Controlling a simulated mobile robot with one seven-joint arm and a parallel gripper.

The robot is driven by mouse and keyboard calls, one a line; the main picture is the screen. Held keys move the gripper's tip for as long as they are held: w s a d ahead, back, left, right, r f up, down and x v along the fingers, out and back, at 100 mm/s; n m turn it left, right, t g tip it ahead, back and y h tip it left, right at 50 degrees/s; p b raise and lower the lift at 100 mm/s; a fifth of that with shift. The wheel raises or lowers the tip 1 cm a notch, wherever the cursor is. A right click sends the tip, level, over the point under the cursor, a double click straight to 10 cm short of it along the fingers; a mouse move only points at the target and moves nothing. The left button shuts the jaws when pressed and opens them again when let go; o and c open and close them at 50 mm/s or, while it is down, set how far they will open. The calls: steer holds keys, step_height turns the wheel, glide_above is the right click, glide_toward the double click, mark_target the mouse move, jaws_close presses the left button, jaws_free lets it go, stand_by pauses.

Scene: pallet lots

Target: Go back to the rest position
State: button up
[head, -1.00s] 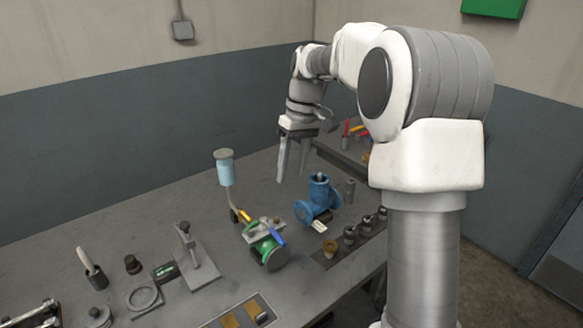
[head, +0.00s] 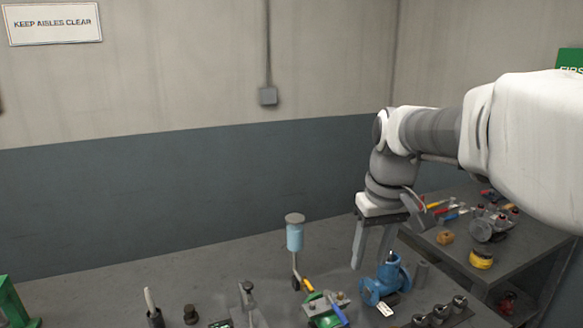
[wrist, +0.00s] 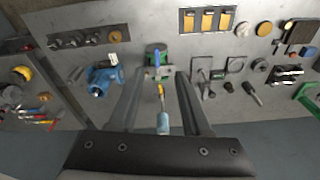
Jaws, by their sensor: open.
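My gripper (head: 372,246) hangs above the back right of the grey workbench (head: 90,268) with its two fingers apart and nothing between them. It points down, left of and a little above the blue valve body (head: 385,280). In the wrist view, my gripper (wrist: 160,102) shows its fingers spread. Past them lie the blue valve body (wrist: 104,80), the green device with a blue handle (wrist: 157,56) and a light-blue cup on a stem (wrist: 163,123). In the head view, that cup (head: 295,236) stands left of my gripper.
A side table (head: 520,254) at the right holds coloured tools, a yellow roll (head: 481,259) and metal parts. Metal cylinders (head: 440,314) stand at the bench's front. Small fixtures (head: 190,314) stand at lower left. Walls close off the back; the air above the bench's left is free.

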steer(key=s+f+m+t, duration=0.1)
steer(key=s+t, duration=0.1)
steer(key=s, duration=0.6)
steer(key=s+f+m+t, duration=0.1)
steer(key=s+t, duration=0.1)
steer(key=s, duration=0.7)
steer(key=shift+f, duration=0.3)
steer(key=shift+w, duration=0.1)
steer(key=shift+c, duration=0.3)
